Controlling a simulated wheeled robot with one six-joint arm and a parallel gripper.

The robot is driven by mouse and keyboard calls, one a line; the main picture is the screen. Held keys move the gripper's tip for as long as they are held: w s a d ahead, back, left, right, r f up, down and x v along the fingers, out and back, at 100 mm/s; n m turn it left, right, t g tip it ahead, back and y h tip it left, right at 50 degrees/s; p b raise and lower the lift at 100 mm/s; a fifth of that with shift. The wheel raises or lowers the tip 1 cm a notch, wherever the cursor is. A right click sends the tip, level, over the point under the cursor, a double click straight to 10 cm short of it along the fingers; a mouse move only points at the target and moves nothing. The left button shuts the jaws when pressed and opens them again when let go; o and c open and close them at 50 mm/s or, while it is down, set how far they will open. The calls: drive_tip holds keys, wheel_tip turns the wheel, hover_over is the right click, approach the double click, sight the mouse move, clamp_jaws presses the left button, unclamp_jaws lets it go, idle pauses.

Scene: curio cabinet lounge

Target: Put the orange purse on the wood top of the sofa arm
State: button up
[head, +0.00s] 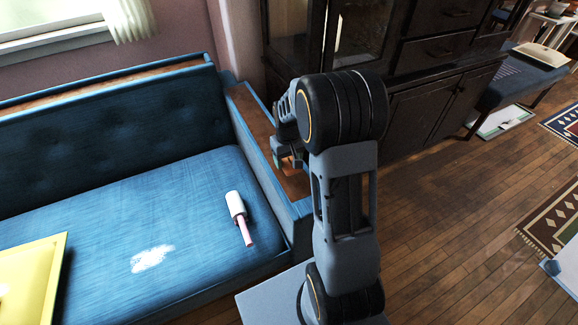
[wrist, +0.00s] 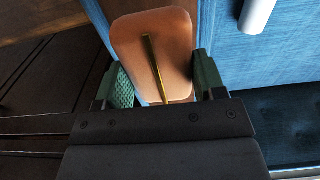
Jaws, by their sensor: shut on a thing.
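The orange purse (wrist: 155,50), a rounded flat shape with a gold strip along it, is between the green finger pads of my gripper (wrist: 162,82) in the wrist view. My gripper is shut on it. In the head view my gripper (head: 287,158) is over the wood top (head: 252,115) of the sofa arm, at the right end of the blue sofa. My arm and gripper hide most of the purse there. I cannot tell whether the purse touches the wood.
A lint roller (head: 237,212) with a pink handle lies on the blue seat (head: 180,190), left of the sofa arm. A yellow tray-like thing (head: 45,270) is at lower left. A dark cabinet (head: 425,105) stands behind my arm.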

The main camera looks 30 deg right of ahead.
sight(289, 165)
drive_tip(key=shift+w+d+f+b, duration=0.15)
drive_tip(key=shift+f+b, duration=0.1)
drive_tip(key=shift+f, duration=0.7)
drive_tip(key=shift+w+d+f+b, duration=0.1)
drive_tip(key=shift+f+b, duration=0.15)
drive_tip(key=shift+f, duration=0.7)
drive_tip(key=shift+f, duration=0.1)
drive_tip(key=shift+f, duration=0.2)
drive_tip(key=o, duration=1)
drive_tip(key=shift+s+r, duration=0.1)
drive_tip(key=shift+c, duration=0.2)
wheel_tip(289, 165, up, 12)
drive_tip(key=p, duration=0.3)
drive_tip(key=s+a+r+t, duration=0.1)
drive_tip(key=s+a+r, duration=0.2)
drive_tip(key=s, duration=0.5)
drive_tip(key=s+a+r+t, duration=0.2)
drive_tip(key=s+a+r, duration=0.1)
drive_tip(key=s+a, duration=0.3)
drive_tip(key=shift+s+a, duration=0.15)
drive_tip(key=shift+s, duration=1.1)
